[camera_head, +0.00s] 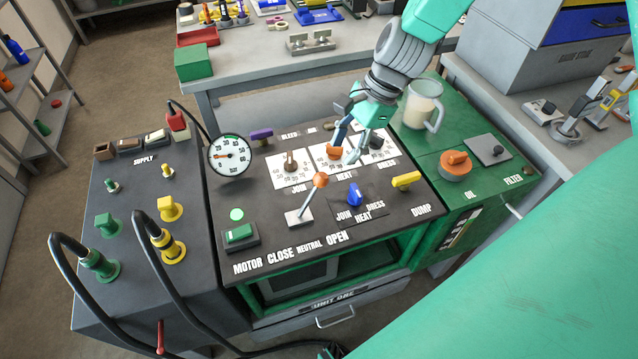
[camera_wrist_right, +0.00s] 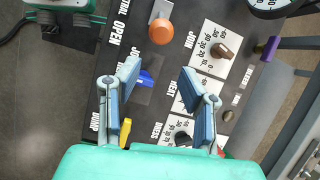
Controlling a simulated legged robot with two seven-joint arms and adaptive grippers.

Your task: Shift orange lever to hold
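The orange-ball lever (camera_head: 320,180) stands on a light metal plate on the dark control panel (camera_head: 270,222), behind the labels CLOSE, NEUTRAL and OPEN. Its shaft leans right and back. I see no label reading "hold". In the right wrist view the orange ball (camera_wrist_right: 161,32) is ahead of the fingertips, near the top. My right gripper (camera_head: 345,152) is open and empty, over the HEAT dial area, behind and right of the ball and apart from it. Its two spread fingers also show in the wrist view (camera_wrist_right: 160,72). My left gripper is not in view.
Near the lever are a blue knob (camera_head: 355,194), a yellow handle (camera_head: 406,180), a green switch (camera_head: 240,233) and a brown dial knob (camera_head: 290,161). An orange dial knob (camera_head: 333,152) is by the fingers. A pressure gauge (camera_head: 231,156) and a clear pitcher (camera_head: 422,104) stand beside the panel.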

